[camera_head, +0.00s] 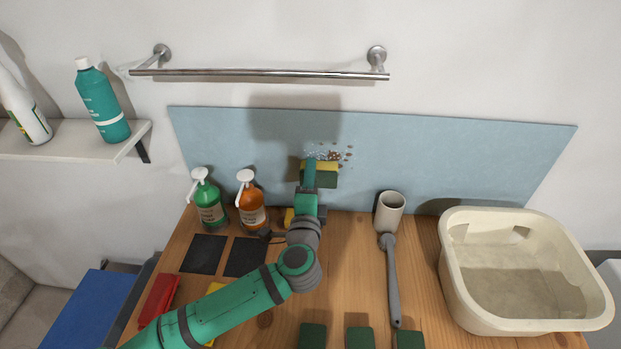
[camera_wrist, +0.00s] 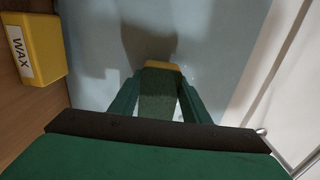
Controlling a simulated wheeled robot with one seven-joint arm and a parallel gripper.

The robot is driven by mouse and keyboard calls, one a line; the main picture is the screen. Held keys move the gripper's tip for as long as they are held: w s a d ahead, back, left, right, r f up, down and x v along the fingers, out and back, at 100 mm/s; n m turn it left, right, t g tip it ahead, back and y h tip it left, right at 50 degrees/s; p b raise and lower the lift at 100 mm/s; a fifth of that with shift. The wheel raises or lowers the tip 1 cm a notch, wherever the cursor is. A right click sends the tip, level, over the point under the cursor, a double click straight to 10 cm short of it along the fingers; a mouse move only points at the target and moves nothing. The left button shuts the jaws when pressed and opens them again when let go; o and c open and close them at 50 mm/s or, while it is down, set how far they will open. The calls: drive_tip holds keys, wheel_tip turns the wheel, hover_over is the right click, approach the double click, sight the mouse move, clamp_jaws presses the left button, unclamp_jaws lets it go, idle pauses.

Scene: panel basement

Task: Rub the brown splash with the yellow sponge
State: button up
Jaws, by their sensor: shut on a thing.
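The brown splash (camera_head: 335,154) is a cluster of brown and pale specks on the light blue panel (camera_head: 450,160) behind the counter. My gripper (camera_head: 313,178) is shut on the yellow sponge (camera_head: 326,165), which has a dark green side, and holds it up at the panel just below the specks. Part of the splash may be hidden behind the sponge. I cannot tell whether the sponge touches the panel. In the wrist view the sponge (camera_wrist: 160,93) sits between the two green fingers, with its yellow edge toward the panel.
A green pump bottle (camera_head: 208,203) and an orange pump bottle (camera_head: 250,205) stand left of my gripper. A beige cup (camera_head: 389,212), a grey-handled brush (camera_head: 392,280) and a cream basin (camera_head: 525,275) are to the right. A metal rail (camera_head: 260,72) hangs above. A yellow WAX box (camera_wrist: 32,50) is nearby.

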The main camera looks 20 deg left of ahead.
drive_tip(key=shift+x, duration=0.95)
idle(0.3)
drive_tip(key=shift+w+d, duration=0.1)
drive_tip(key=shift+d, duration=0.05)
